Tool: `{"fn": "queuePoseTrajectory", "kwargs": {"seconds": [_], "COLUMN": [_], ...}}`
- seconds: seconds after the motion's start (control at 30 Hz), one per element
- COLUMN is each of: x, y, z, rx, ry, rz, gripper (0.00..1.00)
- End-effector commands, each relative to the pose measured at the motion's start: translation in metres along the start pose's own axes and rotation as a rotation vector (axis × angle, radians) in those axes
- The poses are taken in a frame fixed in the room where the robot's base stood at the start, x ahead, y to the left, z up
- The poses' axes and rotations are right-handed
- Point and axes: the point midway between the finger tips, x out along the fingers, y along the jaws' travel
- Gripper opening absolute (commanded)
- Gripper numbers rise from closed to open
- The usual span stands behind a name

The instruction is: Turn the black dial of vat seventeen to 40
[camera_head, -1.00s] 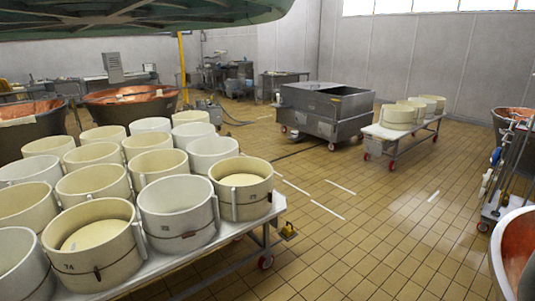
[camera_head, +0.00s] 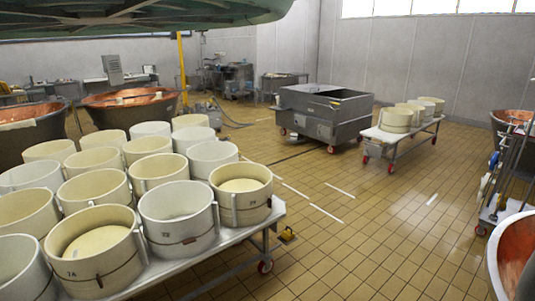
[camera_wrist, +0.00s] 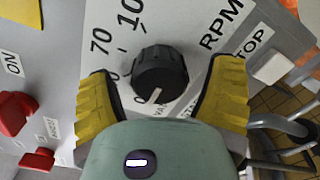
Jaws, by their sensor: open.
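In the wrist view the black dial (camera_wrist: 172,66) sits on a pale panel with a white pointer line aimed down and left, near a partly hidden 0. The numbers 70 and 10-something are printed up and left of it, and RPM is printed to its right. My gripper (camera_wrist: 163,73) is open, with one yellow finger on each side of the dial. Gaps show between the fingers and the dial's sides. Lettering below the dial is mostly hidden, so I cannot read the vat number. Neither the dial nor my gripper shows in the head view.
A red knob (camera_wrist: 14,112) marked ON and a smaller red control (camera_wrist: 37,158) are at the panel's left. In the head view, a table of round moulds (camera_head: 245,233) stands front left; the tiled floor (camera_head: 340,235) is mostly clear.

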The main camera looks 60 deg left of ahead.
Motion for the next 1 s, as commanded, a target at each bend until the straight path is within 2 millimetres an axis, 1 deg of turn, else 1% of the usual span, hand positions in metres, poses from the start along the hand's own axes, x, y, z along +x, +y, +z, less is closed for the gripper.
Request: {"fn": "queuePoseTrajectory", "kwargs": {"seconds": [0.3,0.33,1.0], "x": [0.0006,0.0006,0.001], "y": [0.0011,0.0009,0.0006], "z": [-0.0014,-0.0013,-0.0004], "rx": [0.001,0.001,0.001], "ry": [0.003,0.003,0.001], "rz": [0.002,0.002,0.001], "gripper": [0.81,0.83,0.14]}}
